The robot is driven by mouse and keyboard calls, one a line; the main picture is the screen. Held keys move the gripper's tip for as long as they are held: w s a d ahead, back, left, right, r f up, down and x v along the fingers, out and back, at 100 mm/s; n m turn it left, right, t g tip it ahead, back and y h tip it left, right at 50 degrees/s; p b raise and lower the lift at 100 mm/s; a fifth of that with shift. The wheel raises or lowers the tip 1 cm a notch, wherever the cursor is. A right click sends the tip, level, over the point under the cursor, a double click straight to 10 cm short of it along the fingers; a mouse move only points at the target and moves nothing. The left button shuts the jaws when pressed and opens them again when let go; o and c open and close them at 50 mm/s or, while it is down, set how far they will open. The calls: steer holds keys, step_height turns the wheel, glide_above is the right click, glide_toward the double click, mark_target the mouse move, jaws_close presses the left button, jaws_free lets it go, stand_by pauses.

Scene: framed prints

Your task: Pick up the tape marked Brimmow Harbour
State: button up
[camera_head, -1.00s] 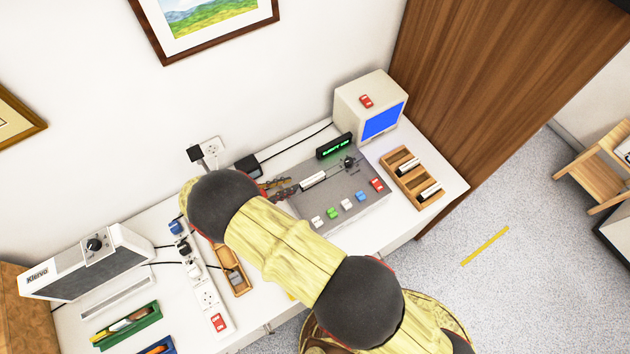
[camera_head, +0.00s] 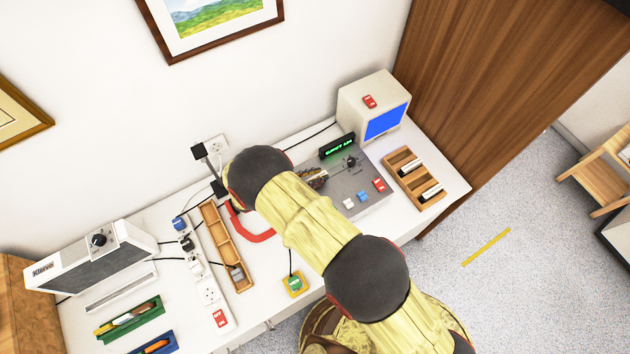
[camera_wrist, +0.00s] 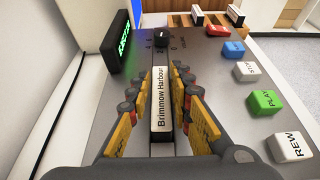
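The tape marked Brimmow Harbour (camera_wrist: 161,105) is a slim white-labelled block standing in a slot of the grey tape deck (camera_wrist: 218,75). Its label reads clearly in the wrist view. My gripper (camera_wrist: 162,72) is open, with one yellow-and-black finger on each side of the tape. Narrow gaps seem to show between the fingers and the tape. In the head view my gripper (camera_head: 315,178) is over the deck (camera_head: 378,205) and hides the tape.
A black knob (camera_wrist: 161,38) and a green-lit display (camera_wrist: 125,40) stand beyond the tape. Coloured buttons, including green PLAY (camera_wrist: 264,102), line the right. A wooden rack (camera_head: 405,165) holds other tapes. A monitor (camera_head: 372,105) stands behind.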

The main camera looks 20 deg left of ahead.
steer(key=shift+c, duration=0.4)
steer(key=c, duration=0.4)
jaws_close()
